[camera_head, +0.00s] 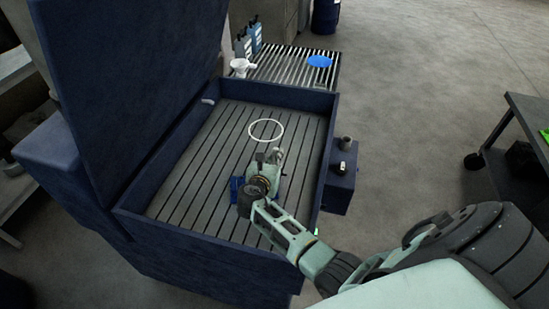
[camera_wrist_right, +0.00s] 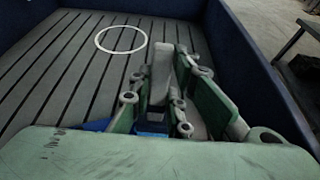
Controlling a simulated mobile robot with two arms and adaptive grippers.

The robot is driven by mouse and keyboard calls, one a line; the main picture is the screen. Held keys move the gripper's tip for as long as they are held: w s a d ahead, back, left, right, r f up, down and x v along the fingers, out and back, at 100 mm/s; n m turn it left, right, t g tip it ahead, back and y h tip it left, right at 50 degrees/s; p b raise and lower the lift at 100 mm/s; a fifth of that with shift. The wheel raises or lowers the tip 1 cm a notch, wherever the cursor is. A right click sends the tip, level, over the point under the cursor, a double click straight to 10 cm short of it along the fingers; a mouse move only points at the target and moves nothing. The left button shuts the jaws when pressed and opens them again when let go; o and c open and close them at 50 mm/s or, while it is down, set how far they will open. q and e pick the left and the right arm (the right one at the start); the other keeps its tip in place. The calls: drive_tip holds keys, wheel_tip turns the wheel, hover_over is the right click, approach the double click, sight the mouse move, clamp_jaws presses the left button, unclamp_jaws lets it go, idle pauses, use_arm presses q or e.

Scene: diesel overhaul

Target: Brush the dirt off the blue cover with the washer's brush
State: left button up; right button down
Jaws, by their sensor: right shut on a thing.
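The washer's open basin (camera_head: 190,170) has a dark slatted floor and blue walls. The blue cover (camera_head: 237,189) lies on the slats and is mostly hidden behind my right gripper (camera_head: 270,163). In the right wrist view, bits of the blue cover (camera_wrist_right: 98,125) show beyond my wrist and below the fingers. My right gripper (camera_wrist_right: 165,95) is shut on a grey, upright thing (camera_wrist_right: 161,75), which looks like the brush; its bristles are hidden. I cannot tell whether it touches the cover, and no dirt can be made out. My left gripper is not in view.
A white ring (camera_head: 266,130) lies on the slats beyond the gripper. The raised lid (camera_head: 130,75) stands at the left. A small blue box (camera_head: 341,183) juts from the right wall. A slatted rack (camera_head: 292,66) with a blue disc (camera_head: 319,61) stands behind.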

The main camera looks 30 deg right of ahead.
drive_tip(key=shift+w+a+b, duration=1.25)
drive_tip(key=shift+w+a, duration=1.05)
drive_tip(key=shift+a, duration=2.15)
drive_tip(key=s+d+p, duration=0.1)
drive_tip(key=d+p, duration=0.1)
drive_tip(key=s+d+p, duration=0.1)
drive_tip(key=d+p, duration=0.1)
drive_tip(key=d, duration=0.1)
drive_tip(key=s+d+p, duration=0.2)
drive_tip(key=shift+d+r, duration=0.1)
drive_tip(key=shift+d, duration=0.25)
drive_tip(key=shift+s+d+p, duration=0.2)
drive_tip(key=shift+s+d, duration=0.05)
drive_tip(key=shift+d, duration=0.2)
drive_tip(key=shift+s+d+p, duration=0.2)
drive_tip(key=shift+d, duration=0.25)
drive_tip(key=shift+a, duration=0.1)
